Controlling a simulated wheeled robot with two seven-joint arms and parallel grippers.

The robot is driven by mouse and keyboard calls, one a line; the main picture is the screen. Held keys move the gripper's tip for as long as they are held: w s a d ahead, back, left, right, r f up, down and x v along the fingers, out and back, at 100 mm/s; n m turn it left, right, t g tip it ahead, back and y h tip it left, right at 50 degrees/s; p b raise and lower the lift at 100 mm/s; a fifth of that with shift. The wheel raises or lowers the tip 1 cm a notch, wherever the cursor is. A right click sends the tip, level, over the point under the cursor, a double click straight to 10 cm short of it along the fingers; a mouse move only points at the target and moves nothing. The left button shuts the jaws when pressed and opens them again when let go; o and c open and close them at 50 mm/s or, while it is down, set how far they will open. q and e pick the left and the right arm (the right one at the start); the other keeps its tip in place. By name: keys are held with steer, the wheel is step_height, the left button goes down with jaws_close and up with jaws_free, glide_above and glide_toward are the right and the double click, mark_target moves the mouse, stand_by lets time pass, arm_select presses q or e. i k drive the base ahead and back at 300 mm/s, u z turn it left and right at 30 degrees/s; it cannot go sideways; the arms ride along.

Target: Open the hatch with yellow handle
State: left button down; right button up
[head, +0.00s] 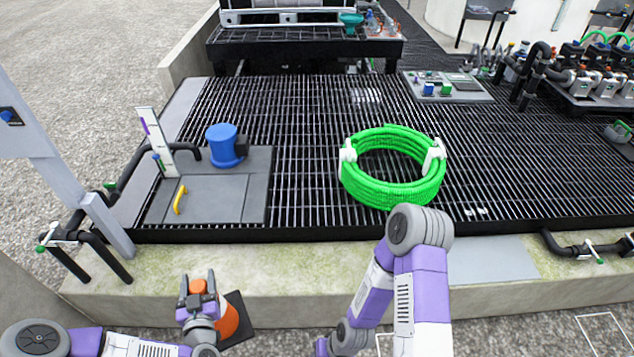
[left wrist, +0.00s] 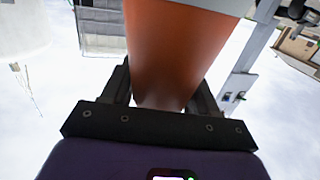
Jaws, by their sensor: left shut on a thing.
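The yellow handle (head: 180,199) stands on a grey hatch panel (head: 215,200) at the left front of the dark grating in the head view. The hatch lies flat and looks closed. My left gripper (head: 197,288) is in front of the platform's concrete edge, below and nearer than the handle and apart from it. It is shut on an orange traffic cone (head: 229,318), with the cone's narrow end between its fingers. The left wrist view shows the cone's orange body (left wrist: 180,50) filling the jaws. My right arm crosses the front middle; its gripper is out of view.
A blue motor-like unit (head: 225,146) sits behind the hatch, with a white gauge board (head: 154,142) and black pipes at its left. A grey post (head: 60,160) rises at the left. A coiled green hose (head: 390,180) lies on the grating to the right.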

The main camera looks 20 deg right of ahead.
mark_target(301, 203)
steer(key=z, duration=0.25)
steer(key=i, duration=1.1)
steer(key=z, duration=0.2)
